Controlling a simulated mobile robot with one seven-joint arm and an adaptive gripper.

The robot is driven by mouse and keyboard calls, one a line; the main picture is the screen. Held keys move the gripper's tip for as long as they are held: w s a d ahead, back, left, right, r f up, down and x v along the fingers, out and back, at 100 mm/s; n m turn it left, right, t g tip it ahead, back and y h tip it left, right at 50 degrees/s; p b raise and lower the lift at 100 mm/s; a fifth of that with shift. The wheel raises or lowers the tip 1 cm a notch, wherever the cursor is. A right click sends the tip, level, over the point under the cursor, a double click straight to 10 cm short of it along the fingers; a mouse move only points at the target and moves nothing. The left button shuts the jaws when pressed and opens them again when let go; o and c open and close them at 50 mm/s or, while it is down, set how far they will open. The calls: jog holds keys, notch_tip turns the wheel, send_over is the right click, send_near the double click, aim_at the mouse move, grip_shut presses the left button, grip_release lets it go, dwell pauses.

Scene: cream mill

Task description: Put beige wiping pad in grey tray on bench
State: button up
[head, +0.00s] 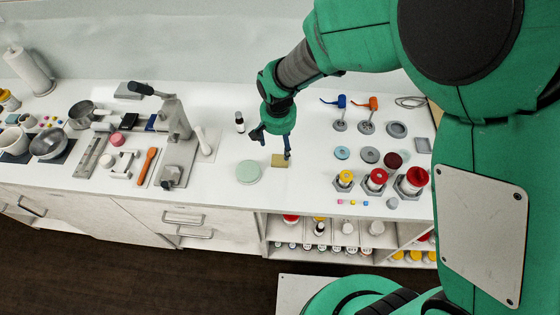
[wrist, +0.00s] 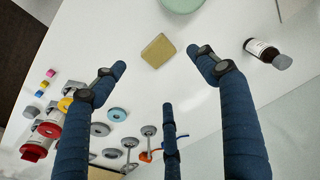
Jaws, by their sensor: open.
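The beige wiping pad (head: 279,161) is a small tan block lying flat on the white bench near its front edge, just right of a pale green disc. It also shows in the wrist view (wrist: 158,51), ahead of the fingertips. My gripper (head: 272,144) points down above and beside the pad; its blue fingers are spread and empty in the wrist view (wrist: 160,78). A flat grey tray-like item (head: 130,90) lies at the back left of the bench; a smaller grey square piece (head: 423,145) lies at the far right. I cannot tell which is the grey tray.
The pale green disc (head: 248,171) is close by the pad. A dark bottle (head: 240,122) stands behind; it also shows in the wrist view (wrist: 266,52). A lever press (head: 176,125) stands left. Several capped jars (head: 376,180) and small parts stand right.

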send_over(280, 159)
jog(key=shift+s+f, duration=0.2)
jog(key=shift+f, duration=1.35)
jog(key=shift+s+f, duration=0.2)
jog(key=shift+f, duration=1.3)
jog(key=shift+f, duration=0.1)
jog(key=shift+w+f+b, duration=0.15)
jog(key=shift+f+b, duration=0.15)
jog(key=shift+f, duration=0.95)
jog(key=shift+w+f+b, duration=0.15)
jog(key=shift+f+b, duration=0.15)
jog(key=shift+f, duration=0.95)
jog(key=c, duration=1)
jog(key=shift+c, duration=0.2)
